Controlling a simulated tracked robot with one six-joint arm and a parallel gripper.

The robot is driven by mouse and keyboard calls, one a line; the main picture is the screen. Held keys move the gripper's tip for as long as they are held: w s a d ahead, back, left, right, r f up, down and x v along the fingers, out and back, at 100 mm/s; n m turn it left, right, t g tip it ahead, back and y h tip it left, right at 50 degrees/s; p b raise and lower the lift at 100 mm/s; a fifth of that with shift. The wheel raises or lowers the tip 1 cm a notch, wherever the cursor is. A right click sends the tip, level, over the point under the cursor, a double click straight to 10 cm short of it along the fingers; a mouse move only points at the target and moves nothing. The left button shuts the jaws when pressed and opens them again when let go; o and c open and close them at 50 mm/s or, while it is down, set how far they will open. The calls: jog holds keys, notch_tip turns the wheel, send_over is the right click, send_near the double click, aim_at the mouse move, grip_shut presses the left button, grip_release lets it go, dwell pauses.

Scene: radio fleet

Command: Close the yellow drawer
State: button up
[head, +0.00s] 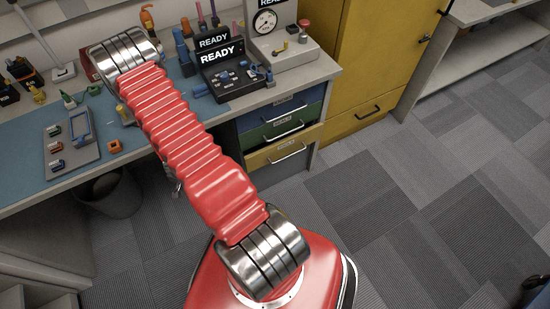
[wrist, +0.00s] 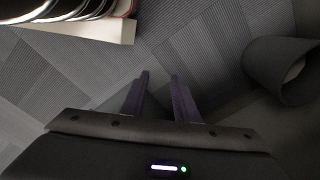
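The yellow drawer (head: 262,157) is the lowest of the drawers under the right end of the workbench in the head view. It stands out a little past the green drawer (head: 270,132) above it, so it is partly open. It has a pale bar handle (head: 290,152). My red arm reaches up and left over the bench front and hides most of my gripper in the head view. In the wrist view, my gripper (wrist: 160,77) has its two dark fingers apart with nothing between them, above the carpet. I cannot tell the drawer for certain in the wrist view.
A dark waste bin (head: 110,192) stands under the bench and shows at right in the wrist view (wrist: 262,68). A yellow cabinet (head: 370,60) stands right of the drawers. A pale-edged object (wrist: 90,32) fills the wrist view's top left. Carpet in front of the drawers is clear.

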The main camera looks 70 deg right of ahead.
jog(key=s+d+f+m+g+h, duration=0.1)
jog(key=s+d+f+m, duration=0.1)
jog(key=s+d+f, duration=0.3)
jog(key=s+d+f+m+h, duration=0.1)
jog(key=s+f+m+h, duration=0.15)
jog(key=f, duration=0.35)
jog(key=m+g+h, duration=0.5)
jog(key=m+h, duration=0.6)
jog(key=m, duration=0.1)
send_near(287, 157)
jog(key=f+v, duration=0.1)
jog(key=v, duration=0.2)
jog(key=shift+w+a+r+y, duration=0.15)
jog(key=shift+a+r+y, duration=0.1)
jog(key=shift+r, duration=0.45)
jog(key=shift+d, duration=0.1)
jog(key=shift+x, duration=6.85)
jog(key=shift+c, duration=0.7)
